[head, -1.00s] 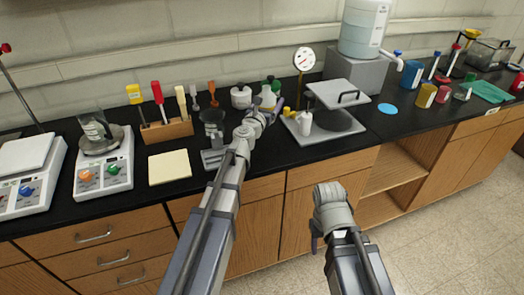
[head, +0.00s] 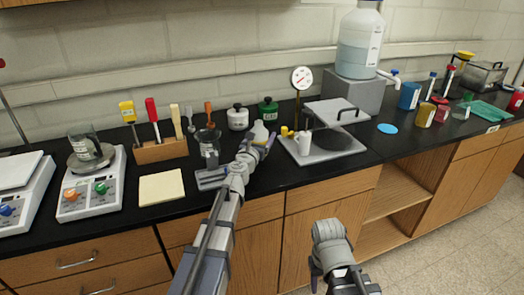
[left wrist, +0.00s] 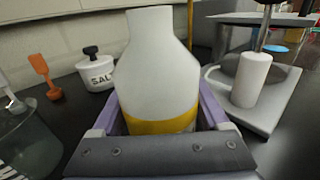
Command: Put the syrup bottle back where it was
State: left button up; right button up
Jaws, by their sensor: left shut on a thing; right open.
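The syrup bottle is white with a yellow band and a narrower neck. It stands upright between the purple fingers of my left gripper in the left wrist view (left wrist: 158,75). In the head view the bottle (head: 259,131) shows small at the end of my left arm, in front of the green-labelled jar. My left gripper (head: 264,145) is shut on it. The bottle's base is hidden, so I cannot tell whether it touches the counter. My right gripper (head: 316,280) is open and empty, low in front of the cabinets.
A white SALT jar (left wrist: 97,70) and a green jar (head: 268,108) stand behind the bottle. A glass beaker (head: 208,146) is on its left. Some black counter is bare in front.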

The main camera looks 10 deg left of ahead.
pick_arm(q)
jog(key=shift+f+b, duration=1.8)
jog(key=shift+f, duration=0.2)
jog(key=o, duration=1.4)
jog(key=shift+r, duration=0.2)
jog(key=s, duration=0.8)
jog(key=s+a, duration=0.1)
jog(key=s, duration=0.3)
